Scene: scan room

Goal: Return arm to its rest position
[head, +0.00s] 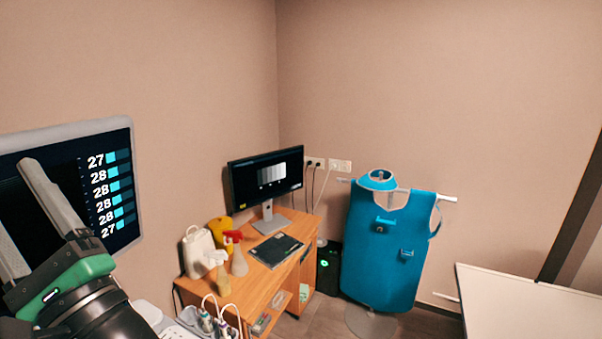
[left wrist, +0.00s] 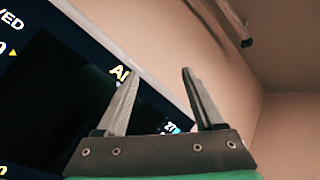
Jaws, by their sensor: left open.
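My left gripper (head: 30,215) shows at the left edge of the head view, raised in front of a large wall screen (head: 118,185). Its two fingers are apart with nothing between them. In the left wrist view the open fingers (left wrist: 163,90) point up, with the dark screen (left wrist: 60,95) behind and to the left and bare wall to the right. My right gripper is in neither view.
A wooden desk (head: 262,290) holds a monitor (head: 266,182), spray bottles (head: 238,262), a white jug (head: 197,250) and a dark tablet (head: 276,250). A blue apron (head: 385,260) hangs on a stand. A pale table (head: 530,305) is at the right.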

